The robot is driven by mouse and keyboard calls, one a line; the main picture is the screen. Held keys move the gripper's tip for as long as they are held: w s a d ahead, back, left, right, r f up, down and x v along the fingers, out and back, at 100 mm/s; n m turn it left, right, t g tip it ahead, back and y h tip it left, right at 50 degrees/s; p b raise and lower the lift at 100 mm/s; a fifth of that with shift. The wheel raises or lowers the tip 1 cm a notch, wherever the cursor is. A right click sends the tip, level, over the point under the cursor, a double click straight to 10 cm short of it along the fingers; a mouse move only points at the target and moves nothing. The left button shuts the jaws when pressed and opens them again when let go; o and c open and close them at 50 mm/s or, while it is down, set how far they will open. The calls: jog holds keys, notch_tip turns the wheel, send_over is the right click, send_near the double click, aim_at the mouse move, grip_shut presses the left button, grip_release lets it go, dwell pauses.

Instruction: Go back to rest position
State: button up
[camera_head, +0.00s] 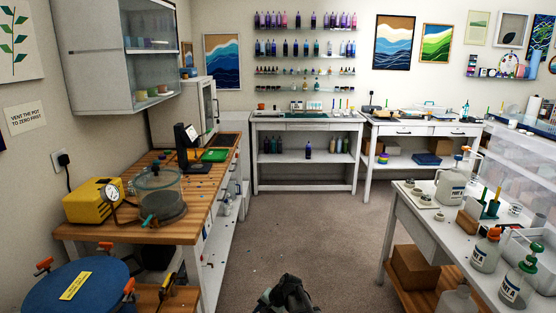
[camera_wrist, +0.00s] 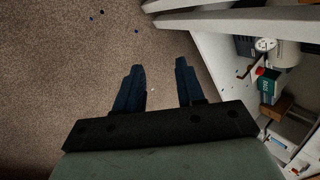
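My gripper (camera_wrist: 158,82) shows in the wrist view with its two dark fingers apart and nothing between them. It hangs over bare speckled carpet. A dark part of my arm's end (camera_head: 286,293) shows at the bottom middle of the head view, over the floor between the left wooden bench (camera_head: 190,230) and the right white table (camera_head: 425,235). Its fingers cannot be made out there. It touches nothing that I can see.
A glass pot (camera_head: 160,192) and a yellow pump (camera_head: 93,200) stand on the left bench. A blue round lid (camera_head: 85,285) lies at lower left. Bottles (camera_head: 487,250) and a white jug (camera_head: 450,187) stand on the right table. The carpet (camera_head: 310,225) between is clear.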

jog(key=s+d+f+n+g+h, duration=0.1)
jog(key=s+d+f, duration=0.4)
jog(key=s, duration=0.4)
jog(key=s+d+f+g+h, duration=0.1)
jog(key=s+d+f+g, duration=0.1)
jog(key=s+d+f, duration=0.45)
jog(key=s+d+f+n+g+h, duration=0.15)
jog(key=s+f, duration=0.25)
jog(key=s, duration=0.6)
jog(key=s+d+f+g, duration=0.1)
jog(key=s+d, duration=0.2)
jog(key=s, duration=0.5)
jog(key=s+d+n+g+h, duration=0.1)
jog(key=s+d, duration=0.2)
jog(key=s, duration=0.6)
jog(key=s+d+f+n+g+h, duration=0.1)
jog(key=s+d, duration=0.3)
jog(key=s, duration=0.5)
jog(key=shift+f+g, duration=0.3)
jog(key=shift+g, duration=0.05)
jog(key=shift+n+h, duration=0.25)
